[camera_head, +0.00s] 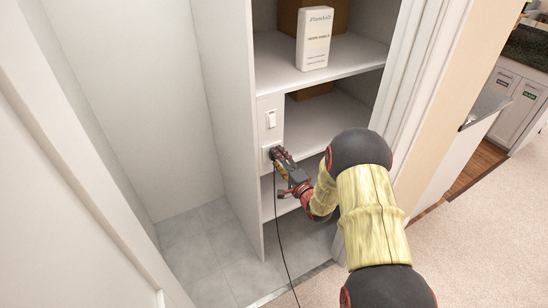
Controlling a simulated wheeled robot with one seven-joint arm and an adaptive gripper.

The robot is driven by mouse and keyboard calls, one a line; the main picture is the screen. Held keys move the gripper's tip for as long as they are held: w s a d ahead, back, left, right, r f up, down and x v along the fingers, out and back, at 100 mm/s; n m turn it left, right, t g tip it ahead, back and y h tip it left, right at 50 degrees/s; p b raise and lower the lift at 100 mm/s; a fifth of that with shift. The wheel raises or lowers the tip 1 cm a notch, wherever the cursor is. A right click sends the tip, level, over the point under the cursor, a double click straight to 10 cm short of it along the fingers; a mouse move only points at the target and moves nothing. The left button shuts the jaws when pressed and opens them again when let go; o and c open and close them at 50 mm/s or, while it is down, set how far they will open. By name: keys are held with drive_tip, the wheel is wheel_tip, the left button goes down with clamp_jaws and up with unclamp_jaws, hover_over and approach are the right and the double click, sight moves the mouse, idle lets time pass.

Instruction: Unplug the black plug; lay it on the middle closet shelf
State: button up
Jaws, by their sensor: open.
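A white outlet plate (266,154) sits on the closet's upright panel, below a light switch (271,119). The black plug (273,152) is at this outlet, small and mostly hidden by my gripper. Its thin black cord (279,232) hangs down to the floor. My gripper (278,155) is right at the plug, with its open fingers close beside or around it; contact cannot be told. The middle closet shelf (322,122) is to the right of the outlet, and its visible front part is bare.
A white box (314,39) stands on the upper shelf with a brown box (341,14) behind it. Another brown box (314,91) sits at the back of the middle shelf. The door frame (425,85) borders the closet on the right.

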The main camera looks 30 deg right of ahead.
drive_tip(key=shift+w, duration=0.5)
drive_tip(key=shift+c, duration=0.4)
idle(0.5)
drive_tip(key=c, duration=1.1)
clamp_jaws()
drive_tip(key=s+p, duration=0.1)
drive_tip(key=s, duration=0.5)
idle(0.8)
drive_tip(key=shift+d, duration=0.1)
idle(0.4)
